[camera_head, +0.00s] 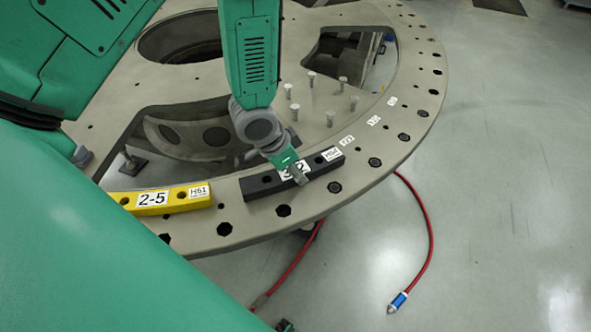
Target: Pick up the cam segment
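A black cam segment (262,185), a curved bar with white labels, lies on the round turret plate (228,217) near its front rim. A yellow cam segment (185,204) marked 2-5 and H61 lies on the plate to its left. My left gripper (295,173) points down at the middle of the black segment, overlapping it and hiding part of its label. Its fingers look close together or seen edge-on. I cannot tell whether they are open or shut, or whether they grip the segment. My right gripper is not in view.
Several upright pins (311,78) stand on the plate behind the black segment. The plate has large openings (190,130) and rim holes. A red hose (430,232) with a blue-tipped end (398,301) lies on the grey floor. The plate's right rim is clear.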

